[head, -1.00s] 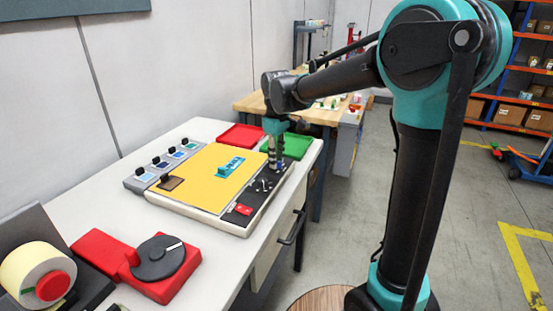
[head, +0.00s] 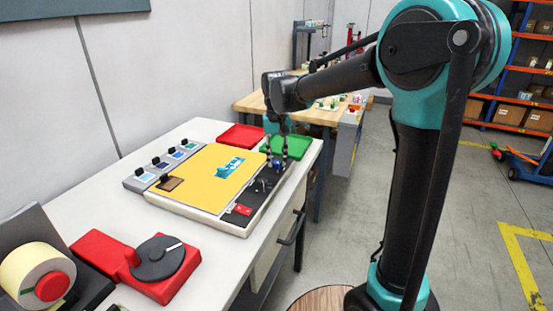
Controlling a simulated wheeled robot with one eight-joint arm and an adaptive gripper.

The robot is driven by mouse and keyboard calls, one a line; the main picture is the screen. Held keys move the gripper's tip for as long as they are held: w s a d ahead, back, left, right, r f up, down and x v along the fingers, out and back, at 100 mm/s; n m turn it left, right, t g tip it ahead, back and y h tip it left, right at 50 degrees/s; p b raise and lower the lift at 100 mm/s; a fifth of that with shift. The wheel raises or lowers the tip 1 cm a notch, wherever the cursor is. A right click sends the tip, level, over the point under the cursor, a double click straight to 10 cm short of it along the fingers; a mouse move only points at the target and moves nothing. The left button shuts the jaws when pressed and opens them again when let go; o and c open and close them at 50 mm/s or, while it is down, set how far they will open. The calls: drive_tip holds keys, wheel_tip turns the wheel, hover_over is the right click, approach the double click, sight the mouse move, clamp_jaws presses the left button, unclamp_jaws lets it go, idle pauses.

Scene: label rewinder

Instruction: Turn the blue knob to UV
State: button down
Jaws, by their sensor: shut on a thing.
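The blue knob (head: 277,163) is a small blue spot on the black control strip at the right side of the yellow-topped panel (head: 208,172). My gripper (head: 276,160) points down over the far part of this strip, with its fingers on either side of the knob and shut on it. The fingers partly hide the knob. The UV mark and the knob's pointer are too small to read here.
Small levers and a red switch (head: 238,209) sit nearer on the same strip. A red tray (head: 240,137) and a green tray (head: 297,145) lie behind the panel. A grey block with several knobs (head: 140,182) is at left. A red unit with a black dial (head: 158,258) stands nearer.

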sight(277, 162)
drive_tip(key=m, duration=0.5)
drive_tip(key=shift+m, duration=0.4)
idle(0.4)
drive_tip(key=c, duration=1.3)
unclamp_jaws()
drive_tip(key=shift+o, duration=0.2)
drive_tip(key=shift+r, duration=0.1)
wheel_tip(277, 162, up, 12)
drive_tip(key=shift+d, duration=0.1)
drive_tip(key=s+d+f+n+t, duration=0.2)
drive_tip(key=s+d+f, duration=0.3)
drive_tip(key=d+f, duration=0.8)
drive_tip(key=s+d+f+n+t, duration=0.2)
drive_tip(key=s+d+f, duration=0.8)
drive_tip(key=s+f, duration=0.4)
drive_tip(key=shift+s+d+n, duration=0.2)
drive_tip(key=shift+d+n, duration=0.1)
drive_tip(key=shift+d, duration=0.05)
